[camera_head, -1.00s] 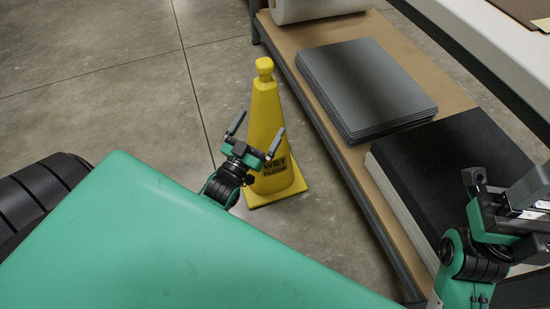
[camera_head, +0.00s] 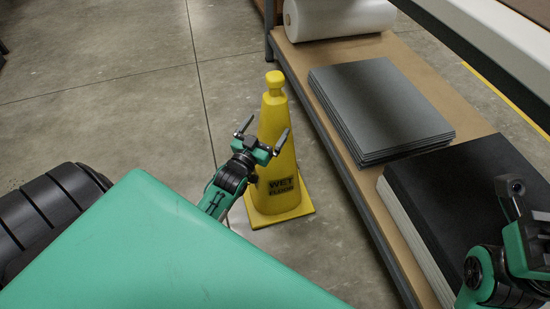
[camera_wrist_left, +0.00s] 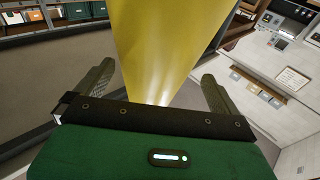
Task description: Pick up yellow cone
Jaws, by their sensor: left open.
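The yellow cone (camera_head: 279,150) stands upright on the concrete floor, with a rounded knob on top, dark lettering on its side and a square base. My left gripper (camera_head: 262,134) is open in front of the cone's middle, its fingers spread to either side of the cone's body. In the left wrist view the cone (camera_wrist_left: 165,45) fills the space between and beyond the open fingers of the gripper (camera_wrist_left: 160,85). I cannot tell whether the fingers touch it. My right arm shows at the lower right of the head view; its fingertips are not clearly in view.
A low shelf (camera_head: 340,145) runs along the right of the cone. It holds a stack of grey sheets (camera_head: 380,105), a black-topped stack (camera_head: 465,185) and a white roll (camera_head: 338,16). The floor (camera_head: 100,95) to the left and behind the cone is clear.

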